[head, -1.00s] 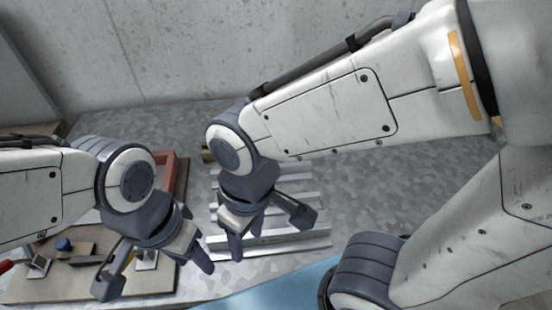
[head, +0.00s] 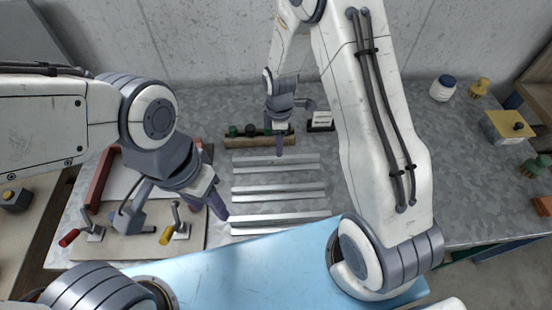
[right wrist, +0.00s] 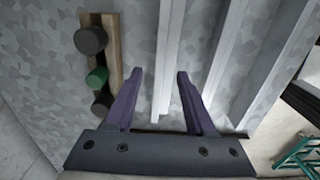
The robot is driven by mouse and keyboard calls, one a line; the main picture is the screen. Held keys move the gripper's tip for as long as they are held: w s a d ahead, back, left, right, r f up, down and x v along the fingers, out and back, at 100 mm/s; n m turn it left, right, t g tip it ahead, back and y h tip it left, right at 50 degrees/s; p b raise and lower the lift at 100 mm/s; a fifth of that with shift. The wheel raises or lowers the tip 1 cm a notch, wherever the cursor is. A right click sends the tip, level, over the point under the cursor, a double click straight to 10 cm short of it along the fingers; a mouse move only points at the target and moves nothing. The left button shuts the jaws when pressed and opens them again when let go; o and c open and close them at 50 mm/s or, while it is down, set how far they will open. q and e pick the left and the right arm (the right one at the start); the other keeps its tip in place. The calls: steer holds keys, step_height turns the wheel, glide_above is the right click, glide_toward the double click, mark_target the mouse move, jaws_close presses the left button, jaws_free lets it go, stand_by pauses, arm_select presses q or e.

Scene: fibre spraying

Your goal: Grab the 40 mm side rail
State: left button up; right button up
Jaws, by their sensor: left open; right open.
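Several pale metal rails lie side by side on the grey speckled table: a back rail (head: 300,163), a middle rail (head: 300,192) and front rails (head: 300,217). I cannot read which is the 40 mm side rail. My right gripper (head: 281,148) is open above the back rail. In the right wrist view, a rail (right wrist: 171,50) runs between the two spread purple fingers (right wrist: 160,74), apparently below them and not gripped; other rails (right wrist: 221,60) lie to its right.
A wooden strip with dark and green knobs (head: 240,141) lies just behind the back rail. A small black-and-white block (head: 320,121) stands right of it. The board (head: 140,246) carries a red-handled clamp (head: 80,236) and a yellow-handled clamp (head: 175,233). A white jar (head: 443,89) stands far right.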

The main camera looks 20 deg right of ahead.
mark_target(276, 158)
steer(key=shift+f, duration=0.9)
steer(key=f+p, duration=0.2)
steer(key=f, duration=0.1)
steer(key=f+p, duration=0.1)
steer(key=shift+a+f, duration=0.4)
steer(key=shift+f, duration=0.35)
jaws_close()
steer(key=shift+w, duration=0.1)
